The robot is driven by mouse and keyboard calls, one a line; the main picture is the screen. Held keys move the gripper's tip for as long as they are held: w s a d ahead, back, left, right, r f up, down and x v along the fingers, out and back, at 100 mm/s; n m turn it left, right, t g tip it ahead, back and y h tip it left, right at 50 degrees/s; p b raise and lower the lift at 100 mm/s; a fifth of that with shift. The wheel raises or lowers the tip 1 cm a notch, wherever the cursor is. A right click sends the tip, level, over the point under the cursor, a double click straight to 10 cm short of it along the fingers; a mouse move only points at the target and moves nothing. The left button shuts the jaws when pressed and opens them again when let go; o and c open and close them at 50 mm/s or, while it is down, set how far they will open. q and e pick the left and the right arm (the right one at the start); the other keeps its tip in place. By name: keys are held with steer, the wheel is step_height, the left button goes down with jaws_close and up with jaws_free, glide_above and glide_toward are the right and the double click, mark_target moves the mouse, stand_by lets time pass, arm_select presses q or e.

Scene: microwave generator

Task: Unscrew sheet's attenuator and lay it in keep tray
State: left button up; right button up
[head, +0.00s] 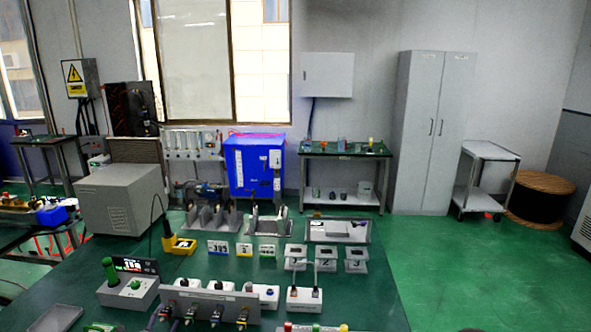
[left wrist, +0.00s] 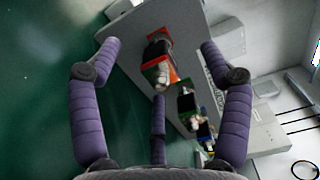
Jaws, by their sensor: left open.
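A grey panel (head: 190,297) stands at the front of the green bench, with a row of dark metal attenuators along its face. In the left wrist view the panel (left wrist: 190,40) carries one with a red mark (left wrist: 158,60), one with a green mark (left wrist: 187,98) and one with a blue mark (left wrist: 204,130). My left gripper (left wrist: 160,46) is open, its purple fingers spread around the red-marked one; I cannot tell if they touch it. Small cards (head: 218,247) stand mid-bench; their text is too small to read surely. A shallow grey tray (head: 55,317) lies front left; its label is not visible.
A box with a green knob and display (head: 128,290) stands left of the panel. Numbered stands (head: 325,260), a white two-post block (head: 304,298) and a framed grey tray (head: 338,230) sit to the right.

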arm_select(q)
steer(key=s, duration=0.9)
steer(key=shift+a, duration=0.35)
arm_select(e)
steer(key=shift+c, duration=0.3)
